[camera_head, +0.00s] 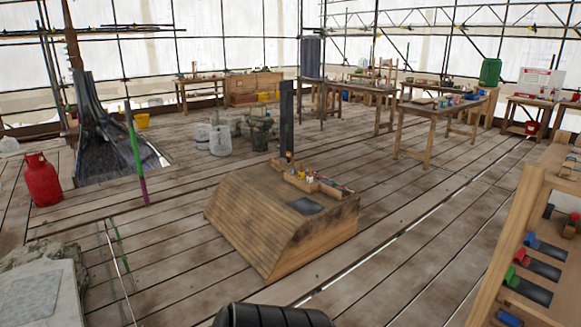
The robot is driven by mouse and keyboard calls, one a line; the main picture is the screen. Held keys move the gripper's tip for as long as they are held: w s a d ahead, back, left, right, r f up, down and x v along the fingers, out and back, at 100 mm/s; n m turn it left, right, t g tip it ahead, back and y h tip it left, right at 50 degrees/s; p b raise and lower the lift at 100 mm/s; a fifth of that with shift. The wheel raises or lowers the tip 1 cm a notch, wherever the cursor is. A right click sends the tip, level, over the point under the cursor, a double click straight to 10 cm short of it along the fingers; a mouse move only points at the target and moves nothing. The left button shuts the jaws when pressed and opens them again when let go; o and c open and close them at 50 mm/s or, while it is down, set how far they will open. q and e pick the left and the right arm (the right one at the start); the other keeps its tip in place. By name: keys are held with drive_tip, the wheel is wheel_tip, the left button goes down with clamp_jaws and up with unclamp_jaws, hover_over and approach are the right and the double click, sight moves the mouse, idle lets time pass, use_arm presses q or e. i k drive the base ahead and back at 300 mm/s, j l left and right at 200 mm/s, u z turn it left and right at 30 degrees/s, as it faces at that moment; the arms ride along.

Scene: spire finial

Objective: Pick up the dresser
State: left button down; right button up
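I cannot single out the dresser with certainty. A wooden tray (312,183) of small tools sits on top of a low, slope-sided wooden bench (285,222) in the middle of the floor. The tools in it are too small to tell apart. A dark flat square piece (305,206) lies on the bench top in front of the tray. Neither of my grippers shows. A black rounded part, probably mine, is at the bottom edge.
A dark post (287,118) rises behind the bench. A wooden rack (540,235) with coloured-ended tools stands at right. A red gas cylinder (42,180) and a stone block (42,290) are at left. Worktables (440,107) stand at the back. Floorboards around the bench are mostly clear.

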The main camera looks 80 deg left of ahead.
sight(276, 165)
drive_tip(key=u, duration=3.2)
drive_tip(key=i, duration=0.7)
drive_tip(key=i+j+z, duration=0.1)
drive_tip(key=i, duration=0.6)
drive_tip(key=i+l+z, duration=0.2)
drive_tip(key=i+z, duration=0.25)
drive_tip(key=i+l+z, duration=0.1)
drive_tip(key=i+z, duration=0.6)
drive_tip(key=z, duration=0.15)
drive_tip(key=i+j+z, duration=0.2)
drive_tip(key=i+z, duration=0.25)
drive_tip(key=i+l+z, duration=0.15)
drive_tip(key=i, duration=1.45)
drive_tip(key=i+j+z, duration=0.2)
drive_tip(key=i, duration=1.4)
